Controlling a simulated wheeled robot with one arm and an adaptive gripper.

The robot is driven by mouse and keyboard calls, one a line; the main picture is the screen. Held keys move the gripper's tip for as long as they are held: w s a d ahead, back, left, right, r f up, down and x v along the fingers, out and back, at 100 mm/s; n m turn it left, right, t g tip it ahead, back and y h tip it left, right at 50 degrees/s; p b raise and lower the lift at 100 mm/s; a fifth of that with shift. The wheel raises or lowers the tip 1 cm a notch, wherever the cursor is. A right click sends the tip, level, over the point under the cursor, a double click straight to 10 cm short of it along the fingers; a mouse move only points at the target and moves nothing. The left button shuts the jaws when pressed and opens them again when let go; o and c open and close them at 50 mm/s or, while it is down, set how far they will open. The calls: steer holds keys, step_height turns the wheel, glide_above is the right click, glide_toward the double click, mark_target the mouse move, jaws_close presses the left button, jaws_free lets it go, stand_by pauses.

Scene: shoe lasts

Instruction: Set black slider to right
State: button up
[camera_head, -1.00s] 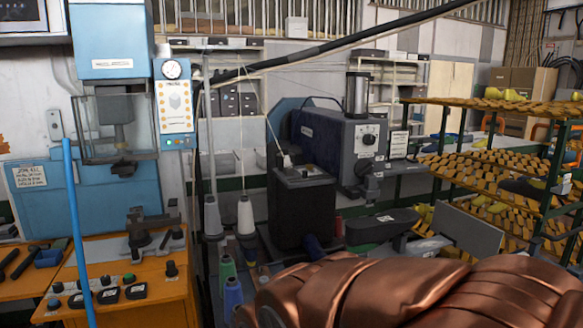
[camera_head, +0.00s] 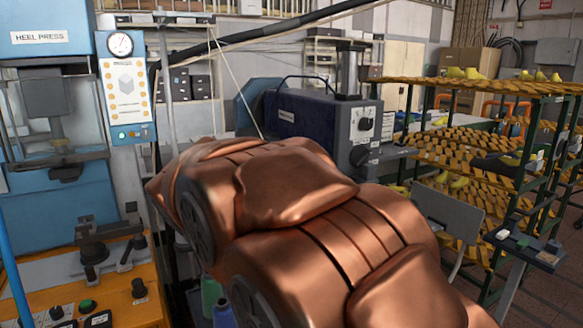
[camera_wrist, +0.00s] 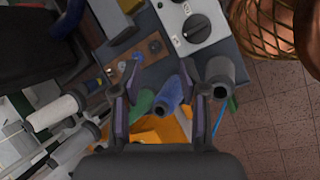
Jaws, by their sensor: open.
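I cannot pick out a black slider for certain in either view. In the wrist view my gripper (camera_wrist: 161,74) is open and empty, its two fingers apart. Beyond it is a grey control face with a black round knob (camera_wrist: 196,28), and beside that a brown panel (camera_wrist: 145,62) with a small blue part. In the head view my copper arm crosses the middle and hides my gripper. The grey-blue machine (camera_head: 310,117) behind it has a control face with a dark knob (camera_head: 364,124). A small dark panel (camera_head: 527,246) on a stand is at the right.
The blue heel press (camera_head: 45,95) and its orange bench (camera_head: 125,290) stand at the left. A rack of shoe lasts (camera_head: 450,140) fills the right. Thread spools show in the wrist view, including a white one (camera_wrist: 55,112). Tiled floor (camera_wrist: 275,110) is open at its right.

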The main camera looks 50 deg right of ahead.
steer(key=w+d+r+n+t+h+b, duration=0.1)
steer(key=w+d+r+n+h, duration=0.35)
steer(key=w+d+r, duration=0.45)
steer(key=w+d+r+n+h, duration=0.4)
steer(key=w+d+r+n, duration=0.3)
steer(key=d, duration=0.4)
steer(key=shift+m+y, duration=0.35)
steer(key=shift+r+p+x, duration=0.2)
steer(key=shift+p+x, duration=0.05)
steer(key=shift+x, duration=1.65)
steer(key=shift+r+p+x, duration=0.2)
steer(key=shift+p+x, duration=0.05)
steer(key=shift+x, duration=1.7)
steer(key=shift+d, duration=0.15)
steer(key=shift+c, duration=0.4)
jaws_close()
